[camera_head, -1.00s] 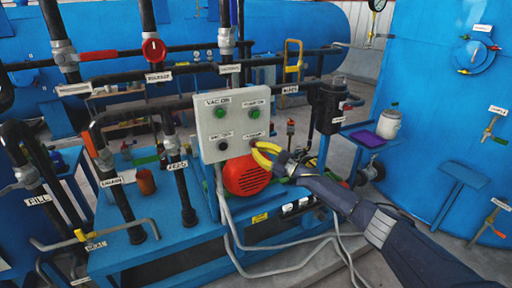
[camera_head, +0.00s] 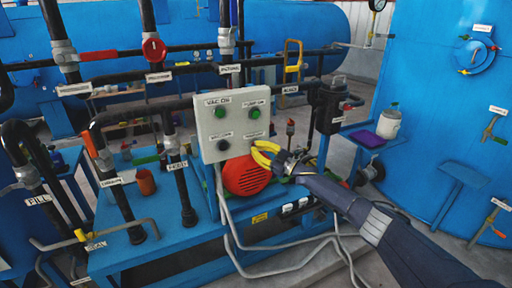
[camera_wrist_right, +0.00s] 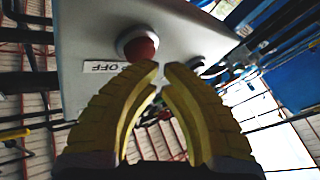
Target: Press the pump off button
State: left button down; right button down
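A grey control box (camera_head: 236,100) carries two green buttons in its upper row and two darker buttons below. The pump off button (camera_head: 254,143) is at its lower right, just above my right gripper (camera_head: 256,154). In the right wrist view, a red button (camera_wrist_right: 138,46) stands out beside a label reading OFF (camera_wrist_right: 104,67), seen upside down. My right gripper (camera_wrist_right: 162,68) has yellow fingers with their tips almost together and nothing held between them. The tips appear just below the red button; I cannot tell whether they touch it. My left gripper is out of view.
A red motor cover (camera_head: 246,176) sits directly below the box, close to my right gripper. Black pipes and a black cylinder (camera_head: 328,108) stand to the right. A blue tank (camera_head: 448,100) fills the right side. Grey cables (camera_head: 290,268) hang below the skid.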

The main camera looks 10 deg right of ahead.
jog(key=shift+w+a, duration=0.1)
jog(key=shift+w, duration=0.4)
dwell(0.7)
jog(key=shift+s, duration=0.9)
jog(key=shift+s+d, duration=0.15)
jog(key=shift+d, duration=0.05)
jog(key=shift+s+d, duration=0.25)
jog(key=shift+s, duration=0.9)
jog(key=shift+s+d, duration=0.2)
jog(key=shift+s, duration=0.95)
